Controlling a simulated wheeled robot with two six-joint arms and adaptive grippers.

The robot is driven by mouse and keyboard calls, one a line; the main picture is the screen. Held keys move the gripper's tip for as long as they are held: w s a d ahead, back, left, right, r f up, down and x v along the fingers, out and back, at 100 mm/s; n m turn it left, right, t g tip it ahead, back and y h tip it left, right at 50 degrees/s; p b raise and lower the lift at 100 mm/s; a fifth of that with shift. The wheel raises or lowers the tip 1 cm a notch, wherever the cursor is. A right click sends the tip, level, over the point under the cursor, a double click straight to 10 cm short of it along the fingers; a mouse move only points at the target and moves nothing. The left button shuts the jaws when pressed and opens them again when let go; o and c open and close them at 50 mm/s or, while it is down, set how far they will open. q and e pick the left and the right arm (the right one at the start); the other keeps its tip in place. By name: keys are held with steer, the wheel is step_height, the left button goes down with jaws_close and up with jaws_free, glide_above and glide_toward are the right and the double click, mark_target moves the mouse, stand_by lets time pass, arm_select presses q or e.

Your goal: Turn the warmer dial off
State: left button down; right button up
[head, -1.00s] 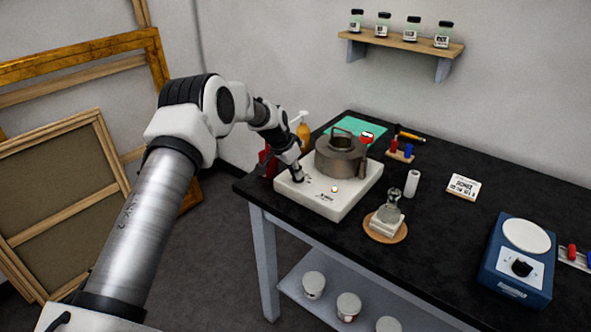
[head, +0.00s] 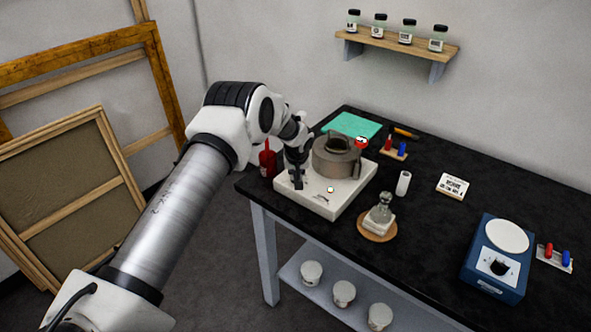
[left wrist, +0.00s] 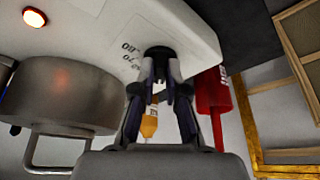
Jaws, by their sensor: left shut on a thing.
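The white warmer (head: 318,203) stands at the near left corner of the black table, with a grey metal pot (head: 336,160) on it. In the left wrist view, the warmer's face (left wrist: 185,22) carries printed numbers around a dark dial (left wrist: 157,52), and the pot (left wrist: 75,95) is at the left. A small indicator light (left wrist: 34,17) glows orange-red. My left gripper (head: 297,184) is at the warmer's left part; in the wrist view its fingers (left wrist: 158,72) are closed around the dial. The fingers hide much of the dial, so its setting cannot be read. My right gripper is out of view.
A red bottle (head: 267,160) stands close beside the warmer, left of my gripper. A glass bottle (head: 381,207) on a round wooden mat stands to the right. A blue device (head: 496,262) with its own black knob is farther right.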

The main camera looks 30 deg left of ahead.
arm_select(q)
steer(key=shift+d+f+n+g+b, duration=0.1)
steer(key=shift+f+n+g+b, duration=0.25)
steer(key=shift+n+b, duration=0.5)
steer(key=n+b, duration=0.1)
steer(key=n+g+y+b, duration=0.1)
steer(key=n+b, duration=0.1)
steer(key=shift+w+d+n, duration=0.1)
steer(key=shift+w+n, duration=0.05)
steer(key=shift+n, duration=0.1)
steer(key=shift+r+n+g+y+b, duration=0.15)
steer(key=shift+n+g+y+b, duration=0.2)
steer(key=shift+n+b, duration=0.7)
steer(key=c, duration=1.2)
jaws_free()
steer(key=shift+d, duration=0.1)
steer(key=shift+w+r, duration=0.1)
